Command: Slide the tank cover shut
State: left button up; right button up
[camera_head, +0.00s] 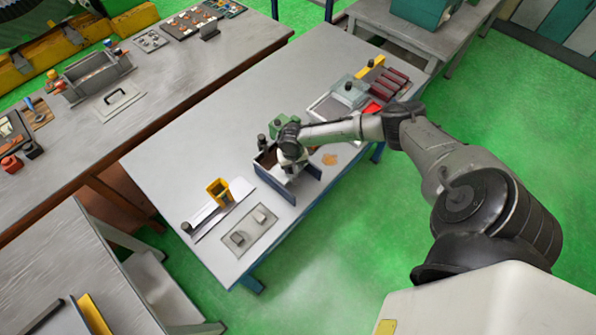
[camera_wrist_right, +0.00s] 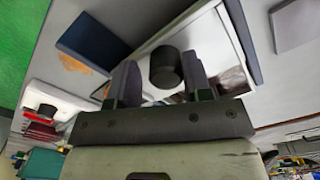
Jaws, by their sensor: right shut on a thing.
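The tank (camera_head: 273,178) is a small box with dark blue walls near the front edge of the middle table. A brown interior shows at its left part, so it is not fully covered. My right gripper (camera_head: 289,163) reaches down over it and hides much of it. In the right wrist view, the tank cover (camera_wrist_right: 207,42) is a pale plate with a round black knob (camera_wrist_right: 166,69). The fingers of my right gripper (camera_wrist_right: 161,78) stand on either side of the knob and are shut on it. Blue walls (camera_wrist_right: 243,40) show beside the cover. My left gripper is out of view.
A green block with a dark knob (camera_head: 262,141) stands behind the tank. A yellow holder (camera_head: 219,191) and a grey plate (camera_head: 249,231) lie to its left. Trays and red bars (camera_head: 390,82) lie to the right. An orange patch (camera_head: 329,159) is on the tabletop.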

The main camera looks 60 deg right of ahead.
jog(key=shift+w+a+f+b, duration=0.1)
jog(key=shift+w+f+b, duration=0.3)
jog(key=shift+w, duration=0.2)
jog(key=shift+w+d+b, duration=0.2)
jog(key=shift+w+b, duration=0.25)
jog(key=shift+w, duration=0.35)
jog(key=shift+w+d+b, duration=0.2)
jog(key=shift+w+b, duration=0.2)
jog(key=shift+w, duration=0.4)
jog(key=shift+w+d+b, duration=0.2)
jog(key=shift+w+b, duration=0.25)
jog(key=shift+w, duration=0.25)
jog(key=o, duration=0.5)
jog(key=shift+w, duration=0.1)
jog(key=shift+r, duration=0.1)
